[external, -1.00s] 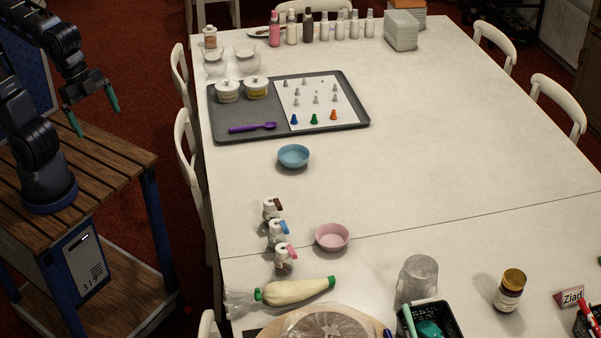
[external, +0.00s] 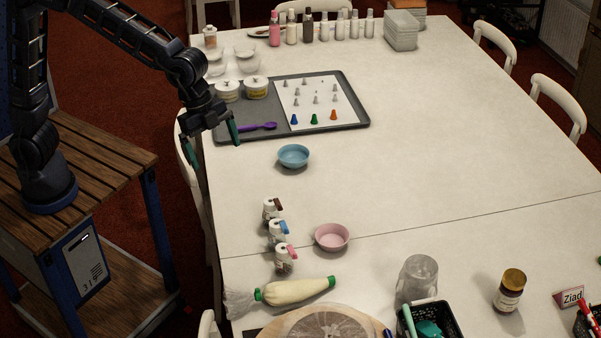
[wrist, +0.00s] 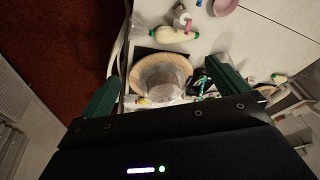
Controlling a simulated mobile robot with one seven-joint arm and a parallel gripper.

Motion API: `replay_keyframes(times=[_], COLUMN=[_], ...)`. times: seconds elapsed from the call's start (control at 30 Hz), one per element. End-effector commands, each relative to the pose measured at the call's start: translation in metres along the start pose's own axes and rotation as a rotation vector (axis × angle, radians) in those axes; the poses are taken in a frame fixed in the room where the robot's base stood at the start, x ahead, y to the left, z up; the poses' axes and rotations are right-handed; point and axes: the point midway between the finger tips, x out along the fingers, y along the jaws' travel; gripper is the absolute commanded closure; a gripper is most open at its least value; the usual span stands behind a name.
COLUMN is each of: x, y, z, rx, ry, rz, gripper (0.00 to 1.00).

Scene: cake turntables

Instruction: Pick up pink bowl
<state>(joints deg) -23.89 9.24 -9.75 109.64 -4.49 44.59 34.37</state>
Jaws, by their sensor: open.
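The pink bowl (external: 332,237) stands upright on the white table, right of the small bottles, and looks empty. In the wrist view the pink bowl (wrist: 226,6) shows at the top edge, partly cut off. My gripper (external: 212,145) is open and empty, its green fingers spread at the table's left edge near the tray. It is up and left of the pink bowl in the external view, well apart from it. The open fingers also show in the wrist view (wrist: 165,88).
A blue bowl (external: 293,157) stands between my gripper and the pink bowl. Several small bottles (external: 278,232) stand just left of the pink bowl. A piping bag (external: 297,291) lies below it. A grey tray (external: 356,124) is behind. The table right of the pink bowl is clear.

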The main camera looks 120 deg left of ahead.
Motion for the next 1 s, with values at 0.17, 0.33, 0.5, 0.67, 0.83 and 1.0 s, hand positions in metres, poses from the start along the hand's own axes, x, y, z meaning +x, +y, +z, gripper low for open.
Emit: replay_keyframes(times=[0.17, 0.33, 0.5, 0.67, 0.83, 1.0], x=[0.046, 0.092, 0.139, 0.186, 0.238, 0.286], y=[-0.045, -0.087, -0.130, -0.169, -0.210, -0.247], z=[-0.016, -0.025, -0.028, -0.025, -0.015, 0.001], rx=[0.020, 0.039, 0.054, 0.063, 0.069, 0.071], ry=[0.001, 0.010, 0.024, 0.040, 0.060, 0.083], rz=[0.023, 0.043, 0.061, 0.079, 0.096, 0.106], gripper=[0.00, 0.00, 0.00, 0.00, 0.00, 0.00])
